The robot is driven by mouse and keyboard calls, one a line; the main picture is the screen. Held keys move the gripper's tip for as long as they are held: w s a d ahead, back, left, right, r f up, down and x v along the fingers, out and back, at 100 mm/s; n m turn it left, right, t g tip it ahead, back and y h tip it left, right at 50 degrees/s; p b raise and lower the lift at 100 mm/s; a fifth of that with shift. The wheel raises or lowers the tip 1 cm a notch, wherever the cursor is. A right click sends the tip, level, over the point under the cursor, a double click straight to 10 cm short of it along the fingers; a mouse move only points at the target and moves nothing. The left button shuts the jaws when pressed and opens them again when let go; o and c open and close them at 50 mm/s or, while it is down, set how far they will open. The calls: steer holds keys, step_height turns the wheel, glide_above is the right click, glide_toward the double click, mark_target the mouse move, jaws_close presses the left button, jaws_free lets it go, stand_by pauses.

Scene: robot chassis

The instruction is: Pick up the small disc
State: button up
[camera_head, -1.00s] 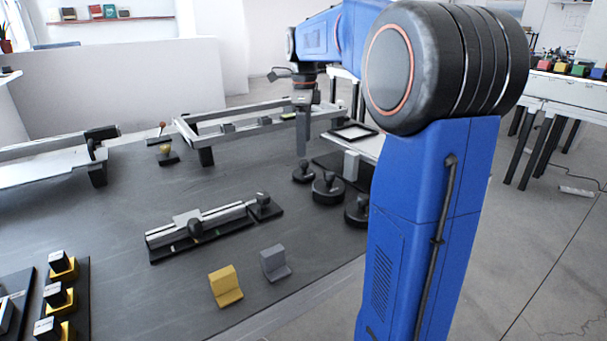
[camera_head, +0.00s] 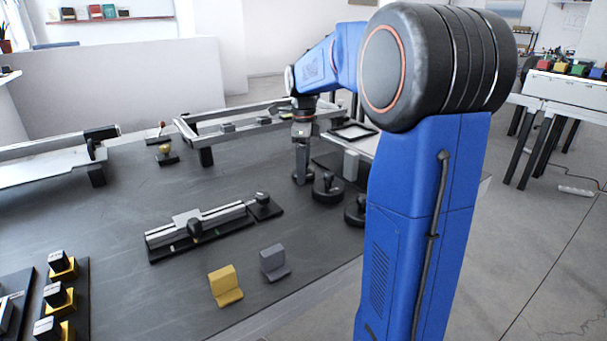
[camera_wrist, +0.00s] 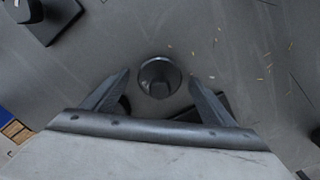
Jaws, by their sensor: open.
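The small disc (camera_head: 303,180) is dark with an upright knob and stands on the dark table, the farthest of a row of three knobbed discs. In the wrist view the disc (camera_wrist: 158,88) is seen from above, in the gap between the fingertips. My gripper (camera_head: 302,165) points straight down over it and partly hides it in the head view. In the wrist view my gripper (camera_wrist: 160,77) is open, one finger on each side of the disc, with room visible on both sides. I cannot tell exactly how high the fingertips are.
A middle disc (camera_head: 327,188) stands close by, and a larger disc (camera_head: 355,212) is partly hidden by my arm. A long rail frame (camera_head: 240,122) lies behind. A slide fixture (camera_head: 200,232), a yellow block (camera_head: 225,287) and a grey block (camera_head: 274,263) are nearer. Table left of the disc is clear.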

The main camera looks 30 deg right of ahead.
steer(key=c, duration=1.6)
